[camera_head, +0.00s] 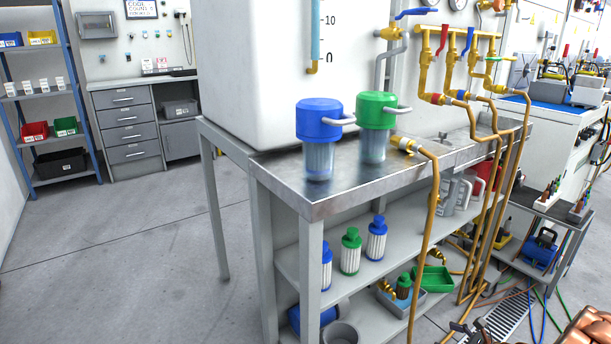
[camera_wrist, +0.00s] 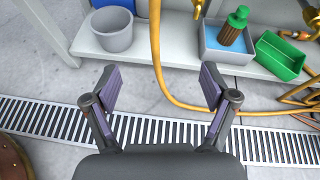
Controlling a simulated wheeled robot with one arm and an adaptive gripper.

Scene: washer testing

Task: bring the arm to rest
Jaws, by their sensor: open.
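My gripper (camera_wrist: 158,88) shows in the wrist view with its two fingers spread wide apart. It is open and nothing is between the fingers. It hangs above the floor, over a metal drain grate (camera_wrist: 180,131), in front of the bench's lower shelf. In the head view, a copper-coloured part of my arm shows at the lower right corner. A dark piece near the bottom edge there may be my gripper, but it is too cut off to tell.
A steel bench (camera_head: 330,190) carries a blue-lidded housing (camera_head: 319,120) and a green-lidded one (camera_head: 376,112). Brass pipes (camera_head: 428,230) run down its front. A yellow hose (camera_wrist: 157,60) passes close ahead of my gripper. A grey bucket (camera_wrist: 112,30) and green tray (camera_wrist: 280,56) are nearby. Floor at left is clear.

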